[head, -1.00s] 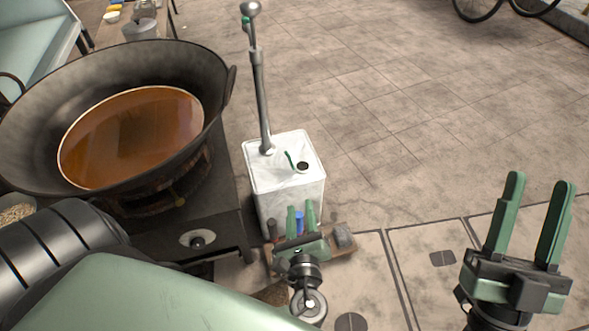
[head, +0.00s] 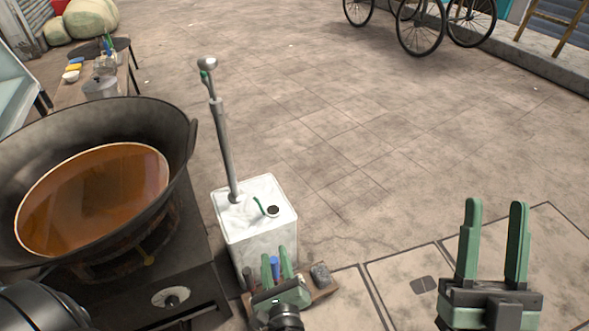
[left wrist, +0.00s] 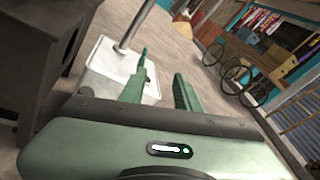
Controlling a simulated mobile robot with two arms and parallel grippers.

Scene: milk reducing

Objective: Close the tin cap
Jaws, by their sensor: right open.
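The white square tin (head: 262,240) stands on the floor right of the stove, with a grey pump rod rising from its top. A round dark opening (head: 273,210) shows uncovered in its top. A thin green piece (head: 259,206) sticks up beside the opening; I cannot tell whether it belongs to the cap. My left gripper (head: 274,256) is open in front of the tin. The left wrist view shows its fingers (left wrist: 161,64) apart and empty, with the tin (left wrist: 110,75) beyond them. My right gripper (head: 495,208) is open and empty, far right of the tin.
A large black wok (head: 182,165) of brown liquid sits on a dark stove (head: 190,245) at left. A low wooden board (head: 322,292) holds a grey block (head: 320,275) and a blue item (head: 275,265) near my left gripper. The floor right of the tin is clear.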

